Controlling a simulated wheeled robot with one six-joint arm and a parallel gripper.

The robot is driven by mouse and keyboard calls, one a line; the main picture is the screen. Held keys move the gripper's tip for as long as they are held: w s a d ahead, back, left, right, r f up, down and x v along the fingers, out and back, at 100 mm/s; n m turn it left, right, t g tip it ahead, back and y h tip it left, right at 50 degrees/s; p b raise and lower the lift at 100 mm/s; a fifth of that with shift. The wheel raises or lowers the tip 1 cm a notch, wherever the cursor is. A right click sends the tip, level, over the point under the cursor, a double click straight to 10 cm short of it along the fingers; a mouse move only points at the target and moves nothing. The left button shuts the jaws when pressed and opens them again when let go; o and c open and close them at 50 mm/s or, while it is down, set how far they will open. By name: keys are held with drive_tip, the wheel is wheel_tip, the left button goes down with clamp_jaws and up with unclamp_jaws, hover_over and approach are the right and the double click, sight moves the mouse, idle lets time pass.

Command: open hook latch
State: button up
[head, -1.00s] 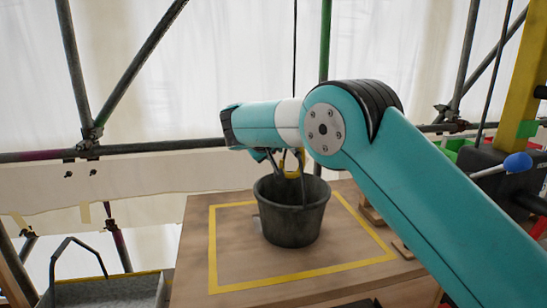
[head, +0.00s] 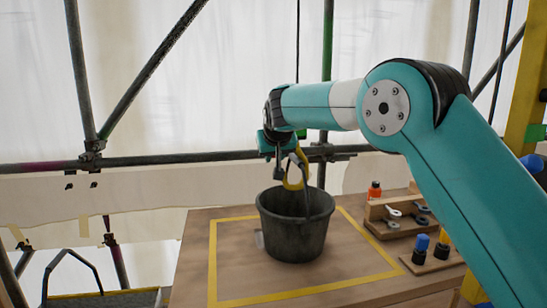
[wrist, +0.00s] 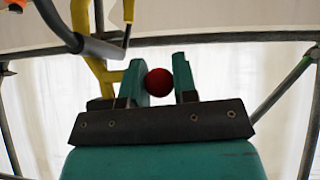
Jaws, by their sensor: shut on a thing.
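A yellow hook (head: 294,172) hangs above the black bucket (head: 284,240), and the bucket's raised handle runs up to it. The hook also shows at the upper left of the wrist view (wrist: 92,60), beside a grey bar (wrist: 75,30). My gripper (head: 279,160) is beside the hook, just left of it in the head view. In the wrist view my gripper (wrist: 160,75) has its two fingers around a small dark red ball (wrist: 158,82) and is shut on it. What the ball is attached to is hidden, and the latch itself is hard to make out.
The bucket stands on a wooden table inside a yellow tape outline (head: 213,262). Wooden racks with small parts (head: 400,215) stand at the table's right. Scaffold tubes (head: 150,160) cross behind. A grey tray (head: 105,298) is at the lower left.

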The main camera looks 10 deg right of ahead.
drive_tip(key=shift+d+r, duration=0.1)
drive_tip(key=shift+r, duration=0.05)
drive_tip(key=o, duration=0.9)
drive_tip(key=b+v, duration=0.1)
drive_tip(key=v, duration=1.6)
drive_tip(key=shift+s, duration=0.15)
drive_tip(key=s+f+n+g+y+p, duration=0.1)
drive_tip(key=s+f+n+g, duration=0.1)
drive_tip(key=s, duration=1)
drive_tip(key=s+f+n+g+y+p, duration=0.2)
drive_tip(key=s+f+g, duration=0.2)
drive_tip(key=s+f, duration=0.3)
drive_tip(key=s+f+n+g+y+p, duration=0.2)
drive_tip(key=s+f, duration=0.3)
drive_tip(key=s, duration=1.3)
drive_tip(key=shift+f+n+g, duration=0.2)
drive_tip(key=shift+n+g, duration=0.1)
drive_tip(key=shift+g, duration=0.2)
